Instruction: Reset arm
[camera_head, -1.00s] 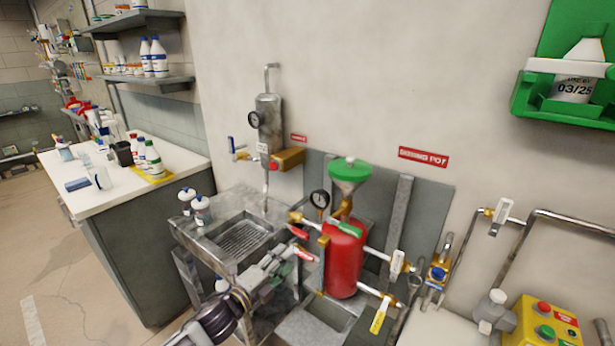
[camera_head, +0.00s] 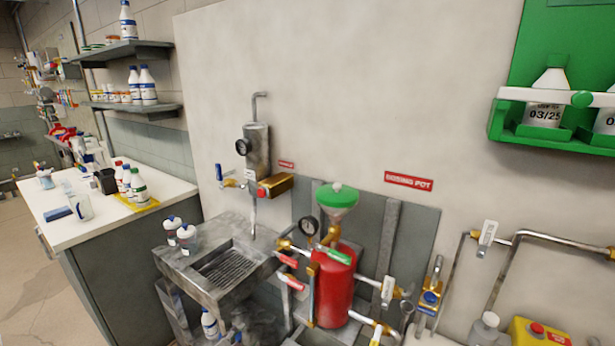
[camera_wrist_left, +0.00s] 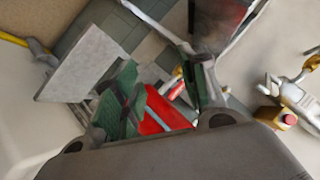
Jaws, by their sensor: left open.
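My left gripper (camera_wrist_left: 163,98) shows in the left wrist view, with its fingers apart and nothing clearly held between them. Red and green surfaces show between and beyond the fingers; I cannot tell which parts they are. In the head view neither gripper shows. The red dosing pot (camera_head: 334,285) stands upright by the wall, with a green-topped funnel (camera_head: 337,198) above it. Valves with red handles (camera_head: 287,260) sit on its left, and a white-tagged valve (camera_head: 388,290) sits on its right.
A metal sink bench (camera_head: 205,258) with two bottles (camera_head: 187,237) stands left of the pot. A white counter (camera_head: 105,205) lies farther left. A green bottle rack (camera_head: 508,130) hangs at upper right. A yellow control box (camera_head: 535,333) is at lower right.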

